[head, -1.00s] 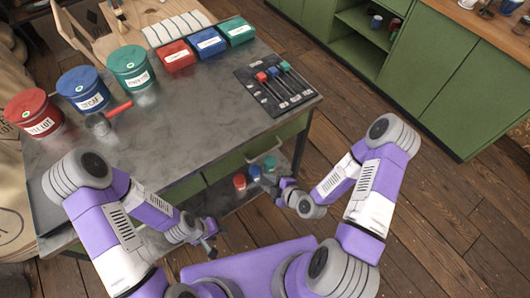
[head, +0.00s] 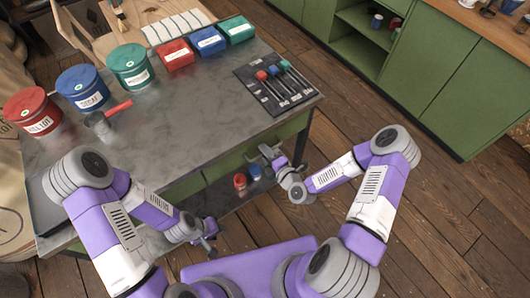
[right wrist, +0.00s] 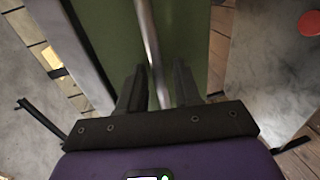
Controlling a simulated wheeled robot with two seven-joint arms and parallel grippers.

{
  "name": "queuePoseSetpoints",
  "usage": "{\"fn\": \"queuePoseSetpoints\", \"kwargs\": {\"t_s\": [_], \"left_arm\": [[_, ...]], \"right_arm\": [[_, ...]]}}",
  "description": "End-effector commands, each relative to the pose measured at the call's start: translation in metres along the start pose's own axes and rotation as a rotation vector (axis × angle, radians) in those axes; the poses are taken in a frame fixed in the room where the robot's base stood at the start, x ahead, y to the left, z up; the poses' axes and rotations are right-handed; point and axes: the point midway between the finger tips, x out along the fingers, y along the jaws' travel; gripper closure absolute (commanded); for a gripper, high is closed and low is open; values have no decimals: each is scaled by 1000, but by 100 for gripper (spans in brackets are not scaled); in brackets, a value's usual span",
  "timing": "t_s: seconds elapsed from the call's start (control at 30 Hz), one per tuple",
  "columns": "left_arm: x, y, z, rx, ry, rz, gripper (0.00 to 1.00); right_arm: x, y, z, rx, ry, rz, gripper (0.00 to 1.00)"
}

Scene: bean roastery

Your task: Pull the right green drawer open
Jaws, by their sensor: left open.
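The right green drawer (head: 294,127) is in the workbench front, below the metal top, and looks shut. Its pale bar handle (right wrist: 148,32) runs down across the green drawer front (right wrist: 112,28) in the right wrist view. My right gripper (head: 271,154) is at this drawer front and hides most of the handle in the head view. In the right wrist view its two dark fingers (right wrist: 158,82) stand apart on either side of the bar, with a gap showing. My left gripper (head: 208,236) is open and empty, low in front of the bench's left part.
Red, blue and green canisters (head: 133,68) and lidded boxes (head: 208,42) stand on the bench top (head: 200,110), with a slider panel (head: 277,84) at its right. Red and blue items (head: 240,181) sit below the drawer. Floor at right is clear.

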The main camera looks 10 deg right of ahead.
Motion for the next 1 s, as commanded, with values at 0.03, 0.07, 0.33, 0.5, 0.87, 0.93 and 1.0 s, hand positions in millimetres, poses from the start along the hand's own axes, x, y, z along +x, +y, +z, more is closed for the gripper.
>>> {"fn": "queuePoseSetpoints", "kwargs": {"t_s": [0.03,0.07,0.33,0.5,0.87,0.93,1.0], "left_arm": [[1,0,0,0,0,0,57],[1,0,0,0,0,0,57],[0,0,0,0,0,0,57],[0,0,0,0,0,0,57],[1,0,0,0,0,0,57],[1,0,0,0,0,0,57],[2,0,0,0,0,0,57]], "right_arm": [[3,0,0,1,1,1,67],[4,0,0,1,1,0,67],[6,0,0,1,1,-1,67],[6,0,0,2,1,-1,93],[5,0,0,2,1,-1,100],[6,0,0,1,1,-1,100],[6,0,2,1,1,-1,100]]}}
